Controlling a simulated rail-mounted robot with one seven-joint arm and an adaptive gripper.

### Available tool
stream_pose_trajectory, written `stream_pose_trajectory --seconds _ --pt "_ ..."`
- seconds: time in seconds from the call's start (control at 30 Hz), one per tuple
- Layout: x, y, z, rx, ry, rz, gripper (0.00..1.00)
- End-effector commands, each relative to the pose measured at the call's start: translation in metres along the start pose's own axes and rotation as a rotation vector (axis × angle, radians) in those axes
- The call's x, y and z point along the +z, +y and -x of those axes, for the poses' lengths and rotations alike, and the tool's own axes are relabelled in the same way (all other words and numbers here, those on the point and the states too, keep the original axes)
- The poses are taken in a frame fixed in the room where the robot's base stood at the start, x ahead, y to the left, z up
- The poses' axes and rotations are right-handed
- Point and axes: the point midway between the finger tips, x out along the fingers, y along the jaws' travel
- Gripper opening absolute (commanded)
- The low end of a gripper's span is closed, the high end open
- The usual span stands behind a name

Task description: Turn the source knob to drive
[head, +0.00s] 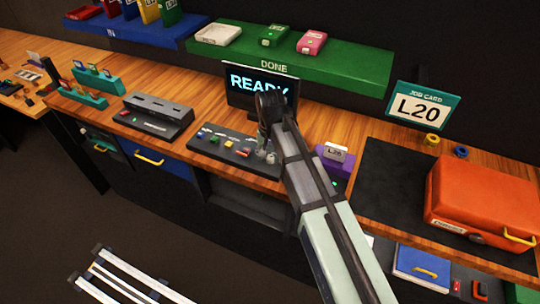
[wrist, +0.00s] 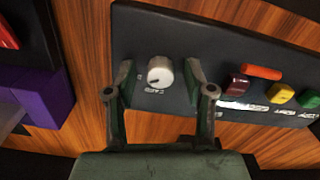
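The source knob (wrist: 160,75) is a round pale knob on the dark control panel (wrist: 215,45). Its dark mark points to the lower left in the wrist view, toward a small label that seems to read CARD, upside down. I cannot read a drive label. My gripper (wrist: 158,82) is open, with one finger on each side of the knob and a visible gap on both sides. In the head view my gripper (head: 268,108) reaches over the right end of the control panel (head: 205,145), and my arm hides part of that end.
Red, yellow and green buttons (wrist: 280,93) and an orange bar (wrist: 262,72) sit right of the knob in the wrist view. A purple block (wrist: 45,98) stands left. Behind the panel, a screen (head: 243,83) reads READY. An orange case (head: 480,200) lies far right.

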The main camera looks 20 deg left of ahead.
Motion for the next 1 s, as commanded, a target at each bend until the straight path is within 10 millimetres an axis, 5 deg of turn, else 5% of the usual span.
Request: stream_pose_trajectory --seconds 0.37,0.8,1.0 --pt "-0.001 0.000 0.017 -0.001 0.001 0.001 0.53" --pt "-0.001 -0.001 0.096 -0.001 0.002 0.000 0.53" --pt "0.000 0.000 0.116 0.000 0.001 0.000 0.53"
